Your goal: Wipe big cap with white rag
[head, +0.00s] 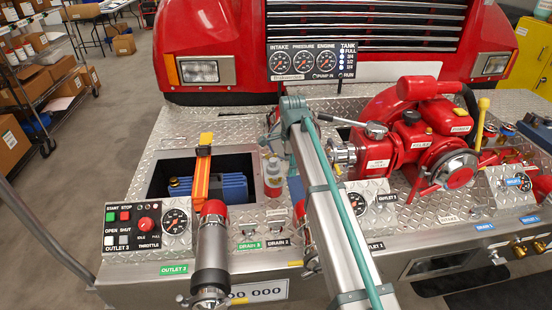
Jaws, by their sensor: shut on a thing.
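A large round cap (459,168) with a silver ring and red centre sits on the front of the red pump, right of centre. It faces forward, and I cannot tell for sure that it is the big cap. A smaller silver coupling (342,153) sticks out of the pump's left side. I see no white rag in this view. My arm crosses the middle of the view from the bottom up to the deck. My gripper is hidden at its far end, so its jaws and anything in them do not show.
The diamond-plate deck (140,165) has a recessed bin at left, with an orange-handled tool (202,178) and blue object. The gauge panel (311,61) is behind.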

